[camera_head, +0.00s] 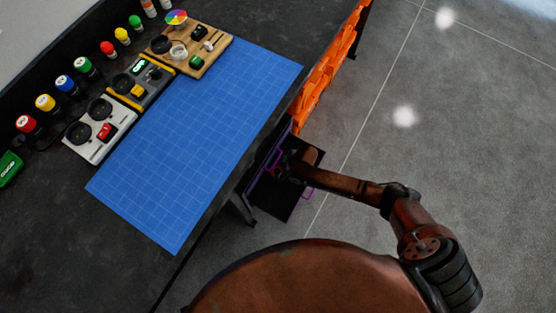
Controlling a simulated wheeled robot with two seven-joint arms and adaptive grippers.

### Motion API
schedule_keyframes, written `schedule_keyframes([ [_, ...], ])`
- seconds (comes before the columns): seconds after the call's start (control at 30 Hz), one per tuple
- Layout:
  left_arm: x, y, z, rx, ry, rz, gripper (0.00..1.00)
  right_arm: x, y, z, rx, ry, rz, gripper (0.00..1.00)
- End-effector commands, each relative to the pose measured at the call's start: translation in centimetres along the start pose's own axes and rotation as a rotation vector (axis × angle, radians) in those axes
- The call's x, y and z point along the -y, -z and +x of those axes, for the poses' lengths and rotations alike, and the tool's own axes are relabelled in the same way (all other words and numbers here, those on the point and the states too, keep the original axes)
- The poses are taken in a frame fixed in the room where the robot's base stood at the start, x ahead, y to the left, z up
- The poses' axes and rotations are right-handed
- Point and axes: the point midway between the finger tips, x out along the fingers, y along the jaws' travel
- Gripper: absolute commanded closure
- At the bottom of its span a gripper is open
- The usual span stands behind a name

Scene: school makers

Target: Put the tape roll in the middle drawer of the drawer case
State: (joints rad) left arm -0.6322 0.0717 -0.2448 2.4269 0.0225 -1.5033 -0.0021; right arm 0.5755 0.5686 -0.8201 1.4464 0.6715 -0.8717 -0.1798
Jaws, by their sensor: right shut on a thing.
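The black drawer case (272,200) stands low beside the table's right edge, seen from above, with purple handle-like parts on it. One purple handle (309,193) sticks out at its lower right. My right gripper (292,166) reaches in from the right over the case, by the purple parts. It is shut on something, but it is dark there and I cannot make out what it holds. I cannot make out the tape roll or which drawer is open. My left gripper is out of view.
A blue cutting mat (205,145) lies on the dark table, mostly bare. Orange bins (327,72) stand along the table's right edge. Grey floor (450,130) is clear.

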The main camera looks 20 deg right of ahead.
Motion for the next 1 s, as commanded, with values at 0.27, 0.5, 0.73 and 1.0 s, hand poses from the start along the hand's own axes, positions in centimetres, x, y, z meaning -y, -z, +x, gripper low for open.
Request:
schedule_keyframes([
  [0.27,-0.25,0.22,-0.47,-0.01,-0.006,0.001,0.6,-0.08,-0.11,0.55,-0.003,-0.002,-0.002,0.76],
  [0.5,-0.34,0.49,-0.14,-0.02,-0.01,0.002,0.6,-0.05,-0.26,0.87,-0.002,-0.001,-0.002,0.56],
  [0.73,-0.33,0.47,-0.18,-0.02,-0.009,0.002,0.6,-0.05,-0.24,0.82,-0.002,-0.001,-0.002,0.4],
  [1.0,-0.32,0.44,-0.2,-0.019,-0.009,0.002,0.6,-0.06,-0.22,0.78,-0.002,-0.001,-0.002,0.4],
])
